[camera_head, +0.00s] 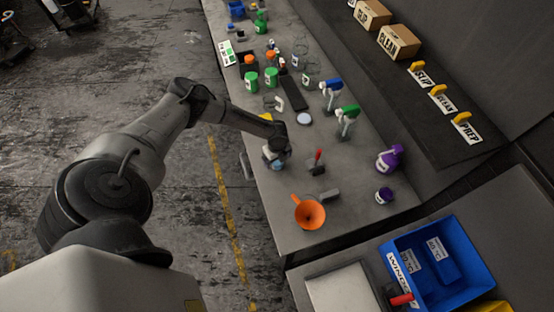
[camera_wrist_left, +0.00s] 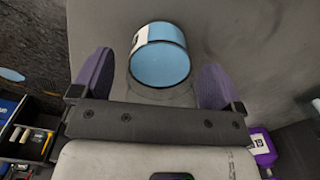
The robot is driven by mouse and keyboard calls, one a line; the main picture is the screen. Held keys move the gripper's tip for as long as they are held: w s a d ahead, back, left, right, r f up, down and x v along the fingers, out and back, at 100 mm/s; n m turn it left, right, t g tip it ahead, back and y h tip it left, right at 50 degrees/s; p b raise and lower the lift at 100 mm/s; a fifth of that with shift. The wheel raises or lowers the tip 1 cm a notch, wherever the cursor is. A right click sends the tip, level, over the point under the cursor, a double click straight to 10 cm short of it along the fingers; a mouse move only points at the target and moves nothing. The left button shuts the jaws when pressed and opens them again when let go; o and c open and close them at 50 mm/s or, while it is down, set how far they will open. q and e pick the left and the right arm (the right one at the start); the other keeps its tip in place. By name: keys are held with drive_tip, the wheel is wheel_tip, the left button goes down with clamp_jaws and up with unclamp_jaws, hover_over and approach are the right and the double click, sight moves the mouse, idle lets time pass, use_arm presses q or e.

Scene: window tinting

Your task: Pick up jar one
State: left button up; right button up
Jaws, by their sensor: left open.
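A clear jar with light blue contents and a white label (camera_wrist_left: 159,58) sits between the two fingers of my left gripper (camera_wrist_left: 158,75) in the left wrist view. Gaps show on both sides of the jar, and the fingers are open. In the head view my left gripper (camera_head: 275,150) is over the near left edge of the bench, right at the jar (camera_head: 277,164), which it partly hides. I cannot read the jar's label. Other clear jars (camera_head: 309,80) stand farther up the bench. My right gripper is not in view.
An orange funnel (camera_head: 309,212), a red-handled tool (camera_head: 318,160) and purple bottles (camera_head: 389,158) stand near the left gripper. A blue bin (camera_head: 465,245) is at lower right.

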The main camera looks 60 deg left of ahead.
use_arm(q)
drive_tip(key=shift+c, duration=0.2)
drive_tip(key=c, duration=1)
drive_tip(key=shift+r, duration=0.1)
